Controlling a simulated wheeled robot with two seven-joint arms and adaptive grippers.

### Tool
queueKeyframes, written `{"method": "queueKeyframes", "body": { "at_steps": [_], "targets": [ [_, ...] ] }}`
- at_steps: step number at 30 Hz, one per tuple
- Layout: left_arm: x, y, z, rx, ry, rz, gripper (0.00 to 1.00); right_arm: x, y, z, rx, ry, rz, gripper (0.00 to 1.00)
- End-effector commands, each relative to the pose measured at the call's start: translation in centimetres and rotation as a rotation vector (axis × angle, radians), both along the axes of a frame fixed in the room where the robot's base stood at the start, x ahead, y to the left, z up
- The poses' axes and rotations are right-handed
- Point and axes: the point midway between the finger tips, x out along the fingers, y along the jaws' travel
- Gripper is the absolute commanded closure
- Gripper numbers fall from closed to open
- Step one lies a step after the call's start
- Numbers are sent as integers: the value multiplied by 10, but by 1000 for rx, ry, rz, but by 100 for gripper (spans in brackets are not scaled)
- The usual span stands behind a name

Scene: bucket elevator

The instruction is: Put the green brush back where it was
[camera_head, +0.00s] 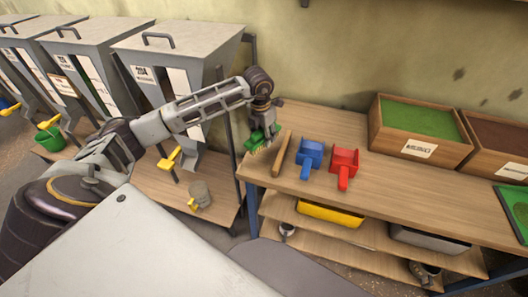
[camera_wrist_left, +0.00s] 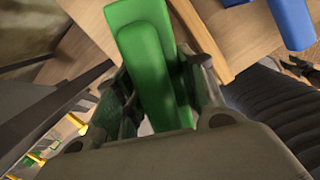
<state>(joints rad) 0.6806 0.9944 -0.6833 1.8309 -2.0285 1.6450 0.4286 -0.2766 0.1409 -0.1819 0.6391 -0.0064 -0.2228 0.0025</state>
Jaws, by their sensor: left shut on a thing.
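The green brush (camera_head: 256,139) is in my left gripper (camera_head: 264,124), at the left end of the wooden workbench (camera_head: 308,188). Its pale bristles face down, close to the bench top; I cannot tell whether they touch it. In the left wrist view the green brush (camera_wrist_left: 150,65) fills the space between the fingers of my left gripper (camera_wrist_left: 165,100), which is shut on it. The bristles are mostly hidden there. My right gripper is not in view.
A box of green material (camera_head: 417,122) stands farther right. Grey hoppers (camera_head: 175,60) stand to the left. Bare bench top lies in front of the boxes.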

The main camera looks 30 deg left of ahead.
Motion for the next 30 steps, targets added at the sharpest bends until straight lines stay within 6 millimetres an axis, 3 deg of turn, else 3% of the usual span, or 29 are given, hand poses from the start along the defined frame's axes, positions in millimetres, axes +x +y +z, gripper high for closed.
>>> {"method": "queueKeyframes", "body": {
  "at_steps": [9,16,22,30],
  "targets": [
    [0,0,-36,1,0,1,83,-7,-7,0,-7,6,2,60],
    [0,0,-39,0,-1,0,83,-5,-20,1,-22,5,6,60],
    [0,0,-41,0,0,0,83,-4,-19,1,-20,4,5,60],
    [-1,-1,-67,-1,1,-1,83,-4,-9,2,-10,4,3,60]
  ]
}}
